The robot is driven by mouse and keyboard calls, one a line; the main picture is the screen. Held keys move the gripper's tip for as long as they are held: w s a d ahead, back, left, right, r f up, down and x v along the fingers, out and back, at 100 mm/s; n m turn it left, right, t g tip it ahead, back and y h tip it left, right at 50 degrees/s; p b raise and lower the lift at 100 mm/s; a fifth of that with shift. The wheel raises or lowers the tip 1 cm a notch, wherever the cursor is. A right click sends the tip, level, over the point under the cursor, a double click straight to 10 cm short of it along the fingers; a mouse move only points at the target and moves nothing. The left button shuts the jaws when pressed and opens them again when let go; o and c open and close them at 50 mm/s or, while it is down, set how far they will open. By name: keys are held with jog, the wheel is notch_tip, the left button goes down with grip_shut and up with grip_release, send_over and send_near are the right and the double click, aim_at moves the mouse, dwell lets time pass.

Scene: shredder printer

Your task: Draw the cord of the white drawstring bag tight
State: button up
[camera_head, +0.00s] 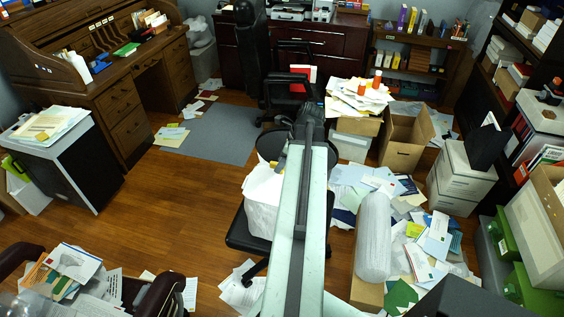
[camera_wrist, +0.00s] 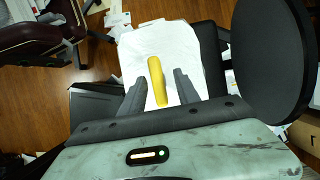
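The white drawstring bag (camera_head: 262,205) sits on the seat of a black chair (camera_head: 240,232), partly hidden behind my arm. The bag's white top also shows in the wrist view (camera_wrist: 187,52). A thick yellow strip (camera_wrist: 156,75), which may be the bag's cord or pull, lies over the white bag and reaches in between my fingers. My gripper (camera_wrist: 158,90) is open over the bag, one finger on each side of the yellow strip, with gaps visible. I cannot tell how far below the fingertips the strip lies. The bag's mouth is not clear.
The chair's round black backrest (camera_wrist: 272,55) stands close to the right of my gripper. Loose papers (camera_head: 440,235) and a bubble-wrapped roll (camera_head: 374,238) cover the floor on the right. A cardboard box (camera_head: 404,140) stands behind them. The wooden floor (camera_head: 175,205) on the left is mostly clear.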

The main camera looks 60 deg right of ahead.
jog(key=p+v, duration=0.7)
jog(key=v, duration=0.1)
jog(key=shift+w, duration=0.15)
jog(key=shift+f, duration=0.1)
